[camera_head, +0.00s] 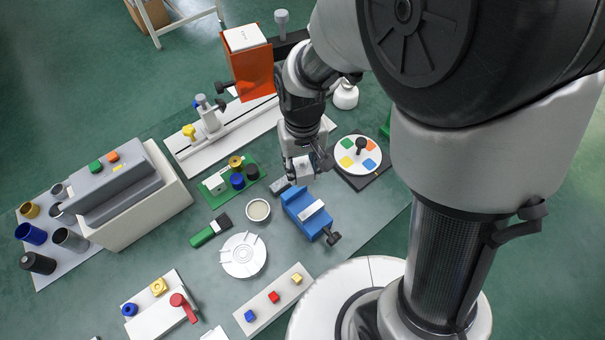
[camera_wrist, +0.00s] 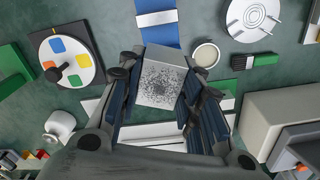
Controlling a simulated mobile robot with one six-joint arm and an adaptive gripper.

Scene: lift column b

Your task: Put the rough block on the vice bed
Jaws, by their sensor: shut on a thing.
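The rough block (camera_wrist: 160,78) is a pale grey block with a dark speckled face, held between my gripper's fingers (camera_wrist: 160,95) in the wrist view. In the head view the block (camera_head: 303,166) shows at the end of my arm, with my gripper (camera_head: 304,168) around it. The vice (camera_head: 308,212) is blue with a pale bed (camera_head: 312,208) and a dark handle at its lower right. The block is just behind the vice, apart from the bed in the picture. In the wrist view the blue vice (camera_wrist: 158,32) shows beyond the block, partly hidden by it.
A round dial with coloured patches (camera_head: 358,155) stands right of my gripper. A small round dish (camera_head: 257,210) and a white disc (camera_head: 243,255) lie left of the vice. A green tray (camera_head: 222,193) with coloured knobs is further left. An orange holder (camera_head: 252,72) stands behind.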

